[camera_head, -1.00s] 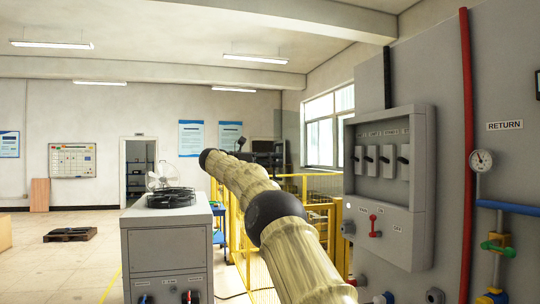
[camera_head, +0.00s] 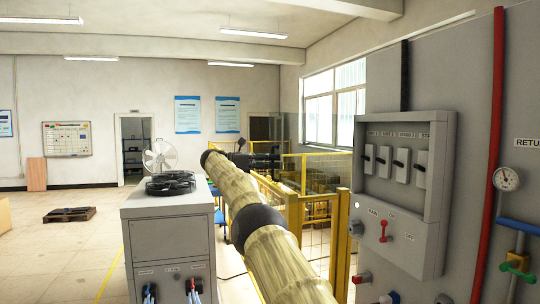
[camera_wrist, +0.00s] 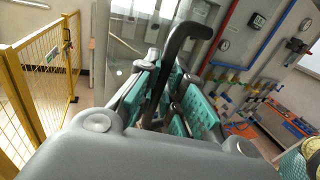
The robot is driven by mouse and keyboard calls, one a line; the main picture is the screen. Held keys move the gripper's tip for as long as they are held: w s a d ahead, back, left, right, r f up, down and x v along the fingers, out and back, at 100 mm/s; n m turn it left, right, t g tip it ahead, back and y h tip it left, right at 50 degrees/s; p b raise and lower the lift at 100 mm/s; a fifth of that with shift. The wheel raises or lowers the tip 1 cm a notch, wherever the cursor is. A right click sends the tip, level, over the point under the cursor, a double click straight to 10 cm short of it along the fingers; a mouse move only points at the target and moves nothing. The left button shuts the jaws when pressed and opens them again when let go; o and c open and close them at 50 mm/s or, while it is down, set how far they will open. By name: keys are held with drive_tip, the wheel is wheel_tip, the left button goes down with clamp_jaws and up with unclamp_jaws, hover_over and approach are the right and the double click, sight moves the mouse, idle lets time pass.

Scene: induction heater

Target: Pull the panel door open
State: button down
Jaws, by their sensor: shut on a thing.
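The grey switch box (camera_head: 437,190) is mounted on the large grey panel at the right of the head view, with several white switches showing in its front. My gripper (camera_head: 265,160) is small and dark at the far end of my arm, left of the box; its fingers are hard to make out there. In the wrist view, my gripper (camera_wrist: 165,95) has teal pads closed around the lower part of a bent black handle (camera_wrist: 172,58). The handle's upper end hooks to the right. A pale, see-through door pane (camera_wrist: 118,60) appears behind the handle; its full outline is unclear.
A yellow mesh fence (camera_head: 322,215) stands behind my arm, left of the box. A red pipe (camera_head: 490,150) and gauge (camera_head: 506,179) are at the right. Open floor lies at far left.

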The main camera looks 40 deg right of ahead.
drive_tip(key=shift+w+d+r+p, duration=0.15)
drive_tip(key=shift+w+r+p, duration=0.05)
drive_tip(key=shift+p, duration=0.15)
